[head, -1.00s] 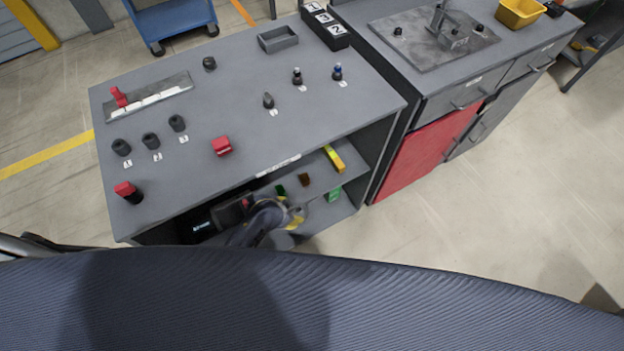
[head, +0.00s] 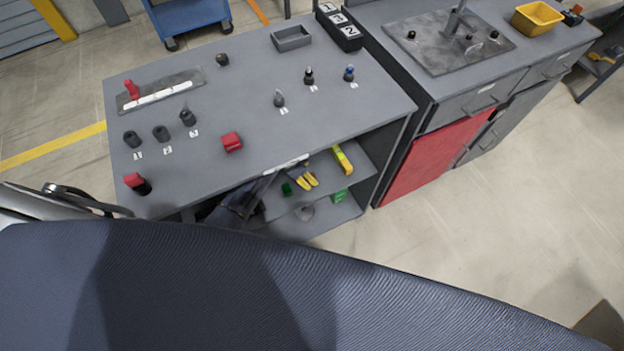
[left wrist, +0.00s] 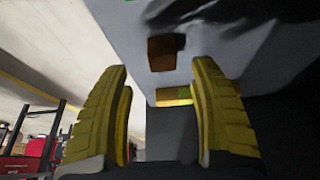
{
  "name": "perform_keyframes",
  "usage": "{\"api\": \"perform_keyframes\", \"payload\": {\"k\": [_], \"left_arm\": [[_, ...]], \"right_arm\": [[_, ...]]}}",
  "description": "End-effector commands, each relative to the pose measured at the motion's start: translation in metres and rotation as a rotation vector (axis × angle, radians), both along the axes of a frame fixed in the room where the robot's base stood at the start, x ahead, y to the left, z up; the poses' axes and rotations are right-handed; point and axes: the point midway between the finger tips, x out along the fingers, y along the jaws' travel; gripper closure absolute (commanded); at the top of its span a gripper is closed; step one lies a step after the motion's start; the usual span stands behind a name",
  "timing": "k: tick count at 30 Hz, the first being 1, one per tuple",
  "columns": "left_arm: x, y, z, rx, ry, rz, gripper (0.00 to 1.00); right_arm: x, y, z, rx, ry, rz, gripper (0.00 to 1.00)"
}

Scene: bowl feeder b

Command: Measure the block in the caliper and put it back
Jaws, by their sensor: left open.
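My left gripper (head: 307,181) reaches under the tabletop to the shelf; its yellow fingers are open and empty. In the left wrist view a brown block (left wrist: 162,53) lies on the shelf surface beyond the gap between the fingertips, not touching them. In the head view the fingers cover the brown block. A grey plate with a white scale strip and a red handle (head: 132,89), which looks like the caliper, lies at the back left of the tabletop. A red block (head: 232,142) sits near the table's front edge. My right gripper is not in view.
A dark green block (head: 287,189), a long yellow piece (head: 342,158) and a green block (head: 339,196) are near the fingers. The tabletop edge (head: 290,163) overhangs the shelf. Several dark knobs and a grey tray (head: 291,38) stand on top.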

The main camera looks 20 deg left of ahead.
Motion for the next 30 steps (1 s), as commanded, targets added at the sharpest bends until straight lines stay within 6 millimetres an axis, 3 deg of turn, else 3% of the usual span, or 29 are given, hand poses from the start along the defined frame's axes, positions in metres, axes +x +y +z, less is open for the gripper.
{"api": "perform_keyframes", "payload": {"k": [15, 27, 30], "left_arm": [[0.016, -0.013, -0.041, 0.001, 0.000, 0.001, 0.38], [0.016, -0.014, -0.046, 0.002, -0.001, 0.001, 0.37], [0.016, -0.014, -0.046, 0.002, -0.001, 0.001, 0.48]], "right_arm": [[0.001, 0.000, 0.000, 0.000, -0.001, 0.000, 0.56], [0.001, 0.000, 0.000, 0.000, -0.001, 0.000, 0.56], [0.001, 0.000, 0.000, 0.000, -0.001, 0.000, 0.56]]}}
